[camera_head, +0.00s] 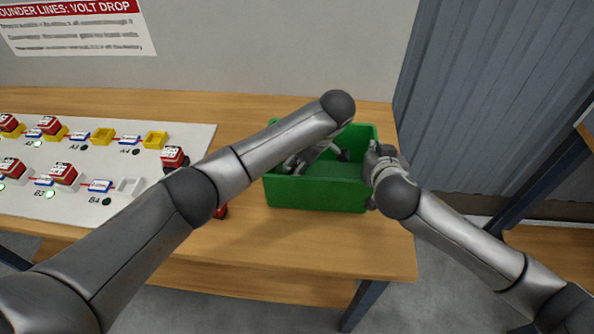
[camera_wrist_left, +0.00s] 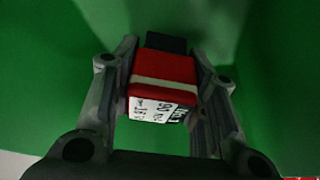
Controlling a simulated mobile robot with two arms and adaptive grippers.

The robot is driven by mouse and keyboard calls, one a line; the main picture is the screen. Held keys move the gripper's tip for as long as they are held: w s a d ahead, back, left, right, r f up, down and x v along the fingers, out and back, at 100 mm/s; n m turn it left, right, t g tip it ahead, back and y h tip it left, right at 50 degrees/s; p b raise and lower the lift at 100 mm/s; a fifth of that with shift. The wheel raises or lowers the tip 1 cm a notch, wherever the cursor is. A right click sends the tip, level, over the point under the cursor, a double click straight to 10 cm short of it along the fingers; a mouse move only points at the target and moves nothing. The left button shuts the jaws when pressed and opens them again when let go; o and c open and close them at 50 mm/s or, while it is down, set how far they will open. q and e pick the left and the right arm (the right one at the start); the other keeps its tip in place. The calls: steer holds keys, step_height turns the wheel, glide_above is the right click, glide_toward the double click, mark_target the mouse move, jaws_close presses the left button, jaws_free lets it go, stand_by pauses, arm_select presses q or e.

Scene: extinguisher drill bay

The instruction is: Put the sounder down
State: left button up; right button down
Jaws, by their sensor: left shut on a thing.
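The sounder (camera_wrist_left: 163,78) is a red block with a pale band, a dark end and a white printed label. In the left wrist view it sits between the two fingers of my left gripper (camera_wrist_left: 163,70), which is shut on it. Green surfaces surround it there. In the head view my left gripper (camera_head: 318,155) is inside the green bin (camera_head: 315,195), partly behind my forearm, and the held sounder is hidden. My right gripper (camera_head: 377,165) is at the bin's right wall; its fingers are too unclear to tell whether they are open or shut.
A white board (camera_head: 100,205) at the left carries yellow and white sockets and several red blocks. Another red block (camera_head: 221,211) shows partly behind my left arm. The wooden table (camera_head: 300,235) is clear in front of the bin; its right edge is close by.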

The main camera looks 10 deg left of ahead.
arm_select(q)
steer(key=shift+f, duration=1.4)
arm_select(e)
steer(key=shift+f, duration=0.1)
arm_select(q)
steer(key=shift+f, duration=0.1)
steer(key=o, duration=1.2)
steer(key=shift+v, duration=6.1)
